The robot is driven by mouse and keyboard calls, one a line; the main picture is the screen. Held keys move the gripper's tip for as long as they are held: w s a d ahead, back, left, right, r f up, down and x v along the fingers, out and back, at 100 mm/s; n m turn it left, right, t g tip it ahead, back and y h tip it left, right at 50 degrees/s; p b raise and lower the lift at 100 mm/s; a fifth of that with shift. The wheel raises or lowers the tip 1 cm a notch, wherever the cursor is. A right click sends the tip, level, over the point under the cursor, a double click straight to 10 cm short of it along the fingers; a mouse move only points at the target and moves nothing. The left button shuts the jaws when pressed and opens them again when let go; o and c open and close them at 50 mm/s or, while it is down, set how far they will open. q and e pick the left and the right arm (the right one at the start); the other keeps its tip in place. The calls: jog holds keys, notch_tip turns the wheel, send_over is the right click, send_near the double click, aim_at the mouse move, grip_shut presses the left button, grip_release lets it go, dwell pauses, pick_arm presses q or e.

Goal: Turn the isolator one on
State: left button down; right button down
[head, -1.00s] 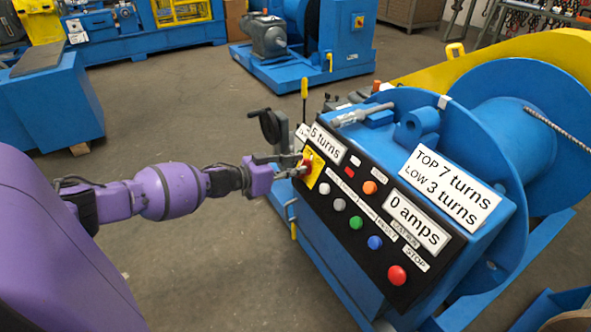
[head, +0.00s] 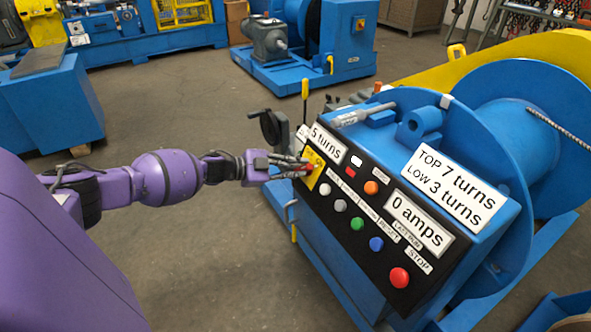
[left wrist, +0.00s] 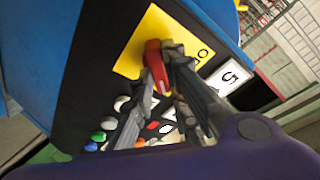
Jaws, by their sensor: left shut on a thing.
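The isolator is a red handle on a yellow plate (head: 313,179) at the upper left of the black control panel (head: 345,222). My left gripper (head: 303,168) is at the plate, its fingers shut on the red isolator handle (left wrist: 155,66). The left wrist view shows the fingers (left wrist: 163,75) around the handle, with the yellow plate (left wrist: 148,32) behind it and partly hidden lettering. In the head view the handle now lies along the fingers. A small white lamp (head: 356,160) shows on the panel. My right gripper is not in view.
Several coloured push buttons, with a red stop button (head: 399,277), sit lower on the panel. A black handwheel (head: 270,128) stands just behind the gripper. The blue drum (head: 520,125) is at the right. Open floor (head: 200,270) lies in front.

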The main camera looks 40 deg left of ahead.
pick_arm(q)
jog(key=shift+m, duration=0.5)
jog(key=c, duration=1.7)
grip_release()
jog(key=v, duration=1.2)
jog(key=shift+r, duration=0.1)
